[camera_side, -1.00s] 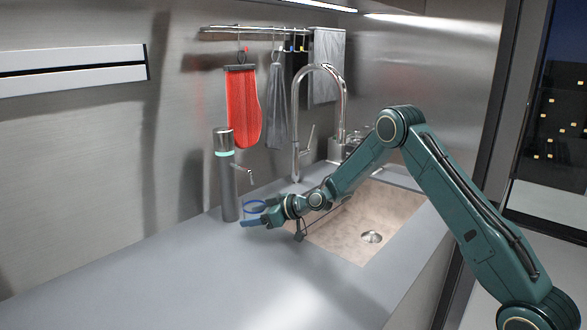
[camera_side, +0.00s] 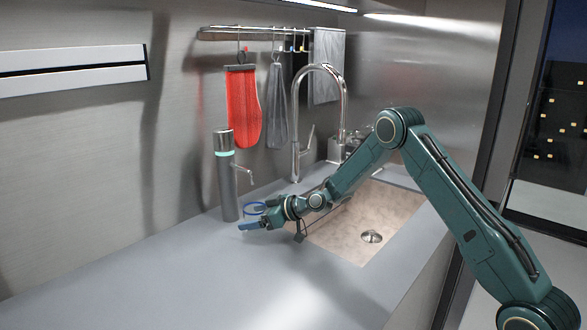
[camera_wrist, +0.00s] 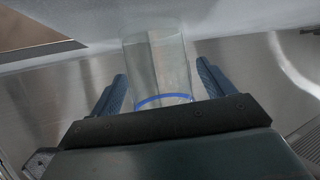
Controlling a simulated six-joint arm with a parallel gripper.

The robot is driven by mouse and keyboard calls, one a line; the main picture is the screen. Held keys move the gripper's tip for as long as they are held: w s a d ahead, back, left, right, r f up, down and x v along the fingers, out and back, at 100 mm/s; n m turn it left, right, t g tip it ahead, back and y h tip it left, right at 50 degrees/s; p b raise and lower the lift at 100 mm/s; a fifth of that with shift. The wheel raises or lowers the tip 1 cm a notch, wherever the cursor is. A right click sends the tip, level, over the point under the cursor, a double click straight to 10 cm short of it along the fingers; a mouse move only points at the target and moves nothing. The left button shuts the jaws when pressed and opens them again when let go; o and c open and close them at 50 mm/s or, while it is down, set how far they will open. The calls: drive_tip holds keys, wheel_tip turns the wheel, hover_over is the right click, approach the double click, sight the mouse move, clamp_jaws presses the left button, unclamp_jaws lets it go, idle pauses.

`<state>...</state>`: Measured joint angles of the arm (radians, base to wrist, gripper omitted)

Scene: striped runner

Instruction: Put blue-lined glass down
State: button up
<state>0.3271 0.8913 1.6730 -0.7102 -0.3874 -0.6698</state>
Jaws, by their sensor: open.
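The blue-lined glass is a clear tumbler with a blue band; in the wrist view the glass (camera_wrist: 160,62) stands between my two blue fingers, with visible gaps at both sides. Whether the glass base touches the counter is hard to tell in the side view.
A grey dispenser (camera_side: 228,185) with a spout stands close behind and left of my gripper. The sink (camera_side: 345,230) and tall faucet (camera_side: 345,110) are to the right and behind. A red cloth (camera_side: 242,105) hangs on the wall rail. The counter (camera_side: 190,275) in front is clear.

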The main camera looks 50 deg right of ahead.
drive_tip(key=v, duration=1.2)
drive_tip(key=shift+r, duration=0.15)
idle(0.4)
drive_tip(key=s+a+r+g+h, duration=0.1)
drive_tip(key=s+a+r+g, duration=0.4)
drive_tip(key=s+a+r, duration=0.7)
drive_tip(key=s+d+r+m+g+h, duration=0.1)
drive_tip(key=s+m+h, duration=0.1)
drive_tip(key=s, duration=1)
drive_tip(key=s+d+r+m+g+h, duration=0.1)
drive_tip(key=s+m+h, duration=0.1)
drive_tip(key=s, duration=1.1)
drive_tip(key=shift+d+m, duration=0.4)
